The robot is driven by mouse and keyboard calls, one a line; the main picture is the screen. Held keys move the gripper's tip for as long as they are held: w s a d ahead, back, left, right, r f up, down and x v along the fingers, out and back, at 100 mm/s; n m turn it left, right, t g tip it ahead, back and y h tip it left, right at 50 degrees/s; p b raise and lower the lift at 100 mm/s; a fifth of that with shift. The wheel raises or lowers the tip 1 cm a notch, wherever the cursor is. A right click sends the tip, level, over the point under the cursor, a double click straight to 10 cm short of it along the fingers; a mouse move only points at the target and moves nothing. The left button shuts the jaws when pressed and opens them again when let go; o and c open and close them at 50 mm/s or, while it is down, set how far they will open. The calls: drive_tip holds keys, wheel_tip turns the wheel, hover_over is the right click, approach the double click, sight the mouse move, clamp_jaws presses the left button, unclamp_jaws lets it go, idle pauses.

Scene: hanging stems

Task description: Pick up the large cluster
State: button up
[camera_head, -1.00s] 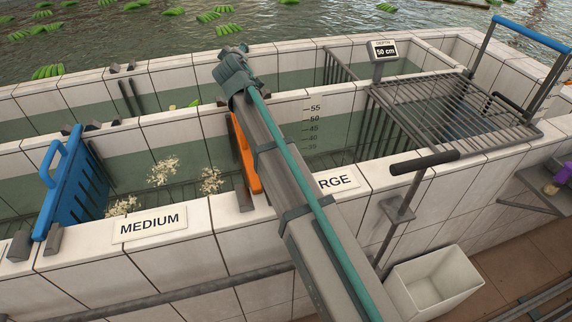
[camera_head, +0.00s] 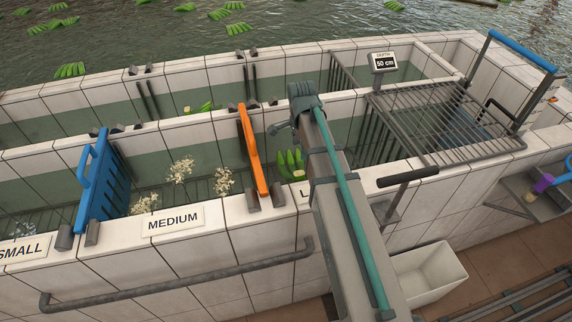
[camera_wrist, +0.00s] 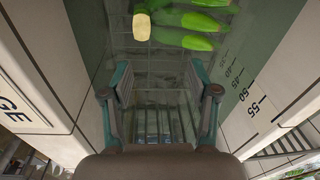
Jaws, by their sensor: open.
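The large cluster is a bunch of green bananas with a pale cut stem, in the water of the compartment whose sign starts with L. It shows in the head view (camera_head: 291,160), just left of my arm, which may hide part of it. In the wrist view the cluster (camera_wrist: 188,32) lies at the top, cut off by the frame edge, with its pale stem to the left. My gripper (camera_wrist: 160,85) is open and empty, with the cluster beyond its fingertips. In the head view my arm hides most of the gripper.
An orange divider (camera_head: 253,150) stands left of the cluster and a blue divider (camera_head: 95,185) farther left. White flowers (camera_head: 180,171) float between them. Tiled walls flank my gripper, one with a depth scale (camera_wrist: 247,90). A metal rack (camera_head: 440,120) is at the right.

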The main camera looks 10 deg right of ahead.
drive_tip(key=s+m, duration=0.1)
drive_tip(key=s, duration=0.1)
drive_tip(key=p, duration=0.2)
hover_over(299, 173)
drive_tip(key=shift+g, duration=0.4)
drive_tip(key=shift+d+f, duration=0.15)
drive_tip(key=shift+f, duration=1.25)
drive_tip(key=shift+d+f, duration=0.15)
drive_tip(key=shift+f, duration=1.25)
drive_tip(key=shift+a+f+p, duration=0.15)
drive_tip(key=shift+f+p, duration=0.2)
drive_tip(key=shift+f, duration=0.3)
drive_tip(key=shift+a+f+p, duration=0.15)
drive_tip(key=shift+f+p, duration=0.5)
drive_tip(key=shift+f, duration=1.3)
clamp_jaws()
